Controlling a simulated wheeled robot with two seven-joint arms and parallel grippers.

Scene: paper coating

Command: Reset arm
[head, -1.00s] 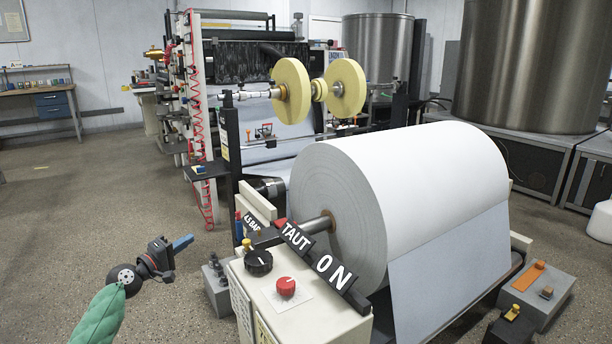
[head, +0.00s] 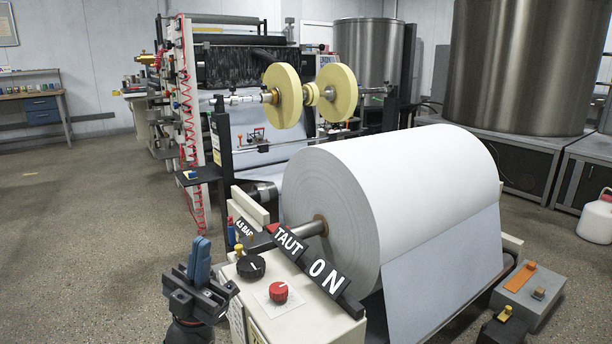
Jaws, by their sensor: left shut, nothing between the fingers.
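My left gripper (head: 200,262) shows at the lower left in the head view, its blue fingers shut together and pointing up. It is empty. It is to the left of the control box (head: 285,316), apart from the knobs as far as I can tell. The box has a black knob (head: 250,267) and a red knob (head: 278,291). Signs reading "TAUT" (head: 289,241) and "ON" (head: 325,276) stand at its edge. My right gripper is not in view.
A large white paper roll (head: 410,190) on a shaft fills the middle right. Behind it stands the coating machine (head: 240,68) with two yellow discs (head: 338,92). Metal tanks (head: 515,70) stand at the back. The floor (head: 90,210) at the left is clear.

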